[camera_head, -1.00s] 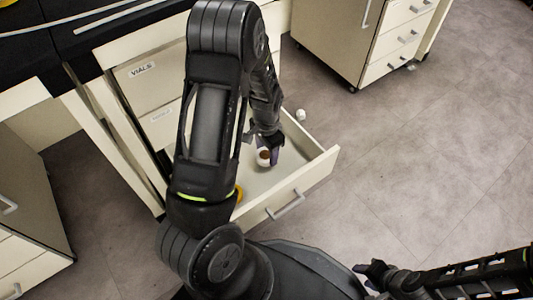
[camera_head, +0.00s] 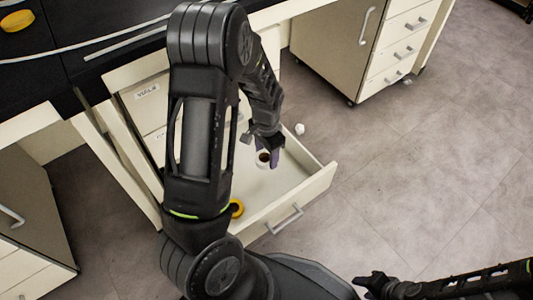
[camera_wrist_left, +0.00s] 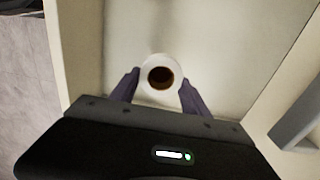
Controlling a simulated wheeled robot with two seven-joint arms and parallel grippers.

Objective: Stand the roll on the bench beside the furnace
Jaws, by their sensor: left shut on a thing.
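The roll (camera_head: 262,163) is white with a brown core. In the left wrist view the roll (camera_wrist_left: 149,66) shows end-on between the two purple fingers of my left gripper (camera_wrist_left: 160,80), which is shut on it. In the head view my left gripper (camera_head: 268,148) holds it over the inside of the open drawer (camera_head: 298,207); the clearance below it cannot be told. The black bench top (camera_head: 40,75) is at the upper left. No furnace can be made out. My right gripper (camera_head: 366,283) is low at the right, away from the drawer; its jaws are unclear.
A yellow ring (camera_head: 237,208) lies in the drawer, partly behind my left arm. A small white object (camera_head: 299,129) is just beyond the drawer's far side. A yellow item (camera_head: 16,21) and pale rods lie on the bench. A cabinet (camera_head: 340,50) stands behind; floor at right is clear.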

